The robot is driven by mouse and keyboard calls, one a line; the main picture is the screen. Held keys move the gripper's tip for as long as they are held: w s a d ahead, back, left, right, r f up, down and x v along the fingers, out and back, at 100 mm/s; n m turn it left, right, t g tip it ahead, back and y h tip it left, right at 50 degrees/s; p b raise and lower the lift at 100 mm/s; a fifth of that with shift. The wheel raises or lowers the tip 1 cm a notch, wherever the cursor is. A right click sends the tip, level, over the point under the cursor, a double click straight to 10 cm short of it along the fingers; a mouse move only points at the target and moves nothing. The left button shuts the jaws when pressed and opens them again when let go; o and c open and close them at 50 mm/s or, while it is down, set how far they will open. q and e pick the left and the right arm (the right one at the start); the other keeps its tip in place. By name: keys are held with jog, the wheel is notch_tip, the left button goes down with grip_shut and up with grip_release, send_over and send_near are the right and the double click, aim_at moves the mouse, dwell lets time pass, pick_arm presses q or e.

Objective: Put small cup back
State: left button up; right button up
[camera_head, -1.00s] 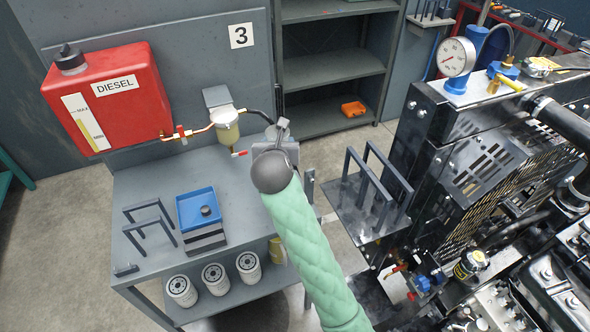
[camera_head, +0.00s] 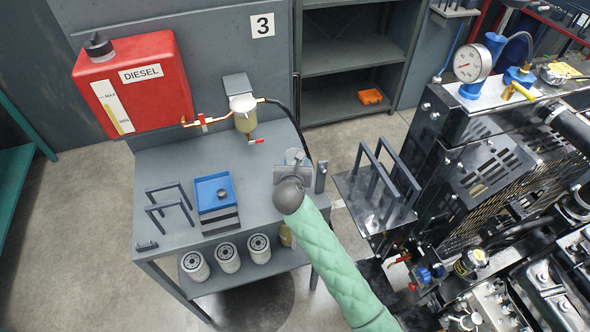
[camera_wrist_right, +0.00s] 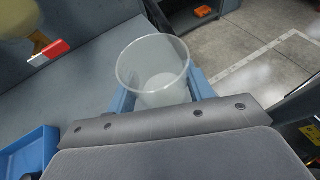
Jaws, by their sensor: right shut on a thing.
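The small cup (camera_wrist_right: 153,68) is a clear, translucent cup, seen from above in the right wrist view with its open rim up. It looks empty. My right gripper (camera_wrist_right: 160,95) is shut on it, with a blue finger on each side. In the head view the cup's pale top (camera_head: 295,155) shows just beyond my right gripper (camera_head: 296,164), over the right end of the grey workbench (camera_head: 255,185). Its height above the bench is hard to tell. My left gripper is out of view.
A blue tray (camera_head: 206,183) and grey bracket frames (camera_head: 168,207) stand on the bench's left part. A red diesel tank (camera_head: 150,75) and a fuel filter bowl (camera_head: 244,115) hang behind it. White filters (camera_head: 228,257) sit on the lower shelf. The engine (camera_head: 480,170) is at right.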

notch_tip(320, 180, down, 4)
jog(key=shift+r+p, duration=0.1)
jog(key=shift+p, duration=0.6)
jog(key=shift+f, duration=0.2)
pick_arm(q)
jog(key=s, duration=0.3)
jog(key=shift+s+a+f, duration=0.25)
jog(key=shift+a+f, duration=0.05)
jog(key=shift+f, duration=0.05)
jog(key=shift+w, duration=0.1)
pick_arm(e)
jog(key=shift+f, duration=0.2)
jog(key=o, duration=1)
